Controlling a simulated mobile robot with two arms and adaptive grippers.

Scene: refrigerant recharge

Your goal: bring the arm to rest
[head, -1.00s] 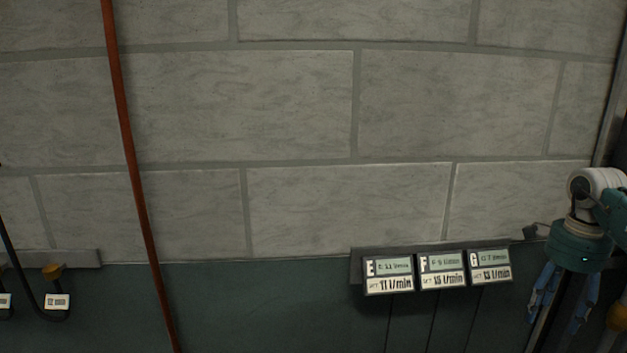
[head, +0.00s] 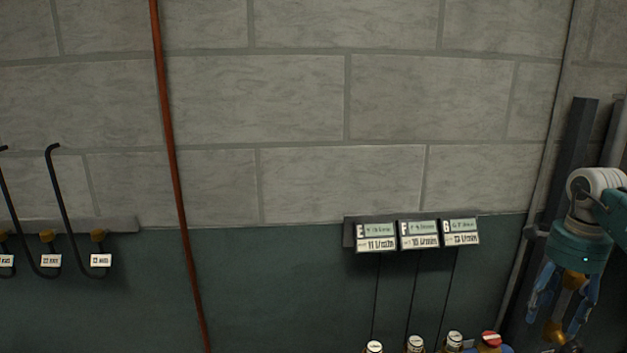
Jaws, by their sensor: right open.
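My right gripper (head: 556,318) hangs at the right edge of the head view with its blue fingers pointing down. The fingers are apart. Brass-coloured parts (head: 555,331) show between and below them. I cannot tell how far behind the fingers these parts lie, and nothing is clearly held. The teal wrist and white joint of my right arm are above the gripper. My left gripper is not in view.
A display strip (head: 376,243) marked E, F and G sits on the wall left of my right gripper. Several capped bottles (head: 415,344) show at the bottom edge. A red pipe (head: 172,165) runs down the wall. Black hooked tubes (head: 62,200) with tags are at left.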

